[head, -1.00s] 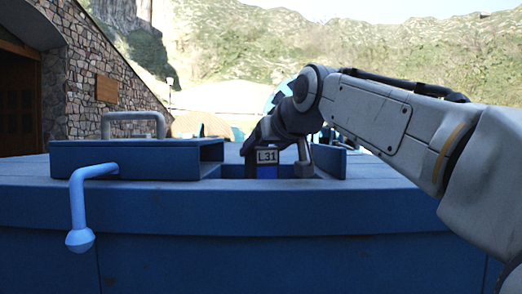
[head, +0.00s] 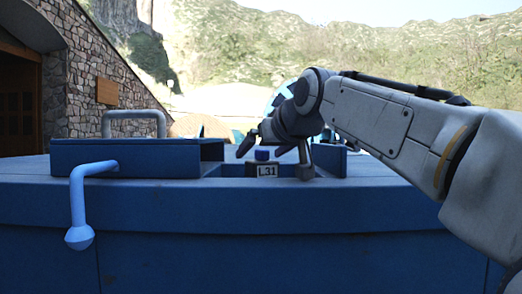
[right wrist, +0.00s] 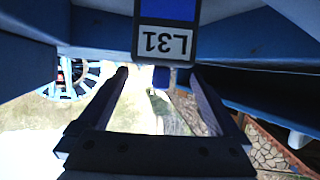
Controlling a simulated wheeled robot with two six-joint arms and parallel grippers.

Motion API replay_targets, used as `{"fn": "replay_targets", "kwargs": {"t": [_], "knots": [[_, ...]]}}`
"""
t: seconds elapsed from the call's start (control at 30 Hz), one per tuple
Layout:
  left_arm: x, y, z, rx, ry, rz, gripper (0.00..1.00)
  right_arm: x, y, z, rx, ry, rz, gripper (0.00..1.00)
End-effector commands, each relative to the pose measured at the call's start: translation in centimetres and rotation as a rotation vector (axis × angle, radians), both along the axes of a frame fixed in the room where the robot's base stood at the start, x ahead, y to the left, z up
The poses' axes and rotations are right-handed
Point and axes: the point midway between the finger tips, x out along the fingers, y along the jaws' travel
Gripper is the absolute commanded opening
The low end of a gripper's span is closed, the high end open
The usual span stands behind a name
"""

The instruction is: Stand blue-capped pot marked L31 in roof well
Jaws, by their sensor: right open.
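The pot marked L31 (head: 267,171) is upright in a recess in the blue roof, the roof well (head: 232,170). Its blue cap (head: 262,155) and white label show above the front edge; its lower body is hidden. In the right wrist view the label (right wrist: 165,42) appears upside down. My right gripper (head: 272,152) is open around the cap's height, one finger on each side. In the right wrist view the open fingers (right wrist: 160,78) flank the blue cap with gaps. My left gripper is not in view.
A raised blue box (head: 135,158) stands left of the recess, with a grey rail (head: 133,124) behind it. A light blue bent rod (head: 77,205) with a knob hangs over the front edge. A short blue panel (head: 330,160) borders the recess on the right.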

Motion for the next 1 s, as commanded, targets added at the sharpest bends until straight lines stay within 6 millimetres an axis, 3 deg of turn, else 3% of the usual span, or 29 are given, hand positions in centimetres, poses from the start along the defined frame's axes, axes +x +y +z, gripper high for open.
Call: {"fn": "replay_targets", "kwargs": {"t": [0.03, 0.1, 0.23, 0.6, 1.0], "knots": [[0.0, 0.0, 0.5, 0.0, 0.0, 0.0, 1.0, 0.1, 0.1, -0.4, -0.006, 0.024, 0.002, 1.0], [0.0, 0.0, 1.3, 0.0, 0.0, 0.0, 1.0, 0.1, 0.2, 0.6, -0.006, 0.021, 0.002, 1.0], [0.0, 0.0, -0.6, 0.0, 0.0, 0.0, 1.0, -2.4, -0.9, 1.1, -0.003, 0.012, 0.001, 1.0], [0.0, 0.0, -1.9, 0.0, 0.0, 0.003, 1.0, -8.9, -3.5, 4.5, -0.002, 0.007, 0.002, 1.0], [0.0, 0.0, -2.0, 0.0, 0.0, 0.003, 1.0, -10.3, -4.2, 5.2, -0.003, 0.008, 0.001, 1.0]]}}
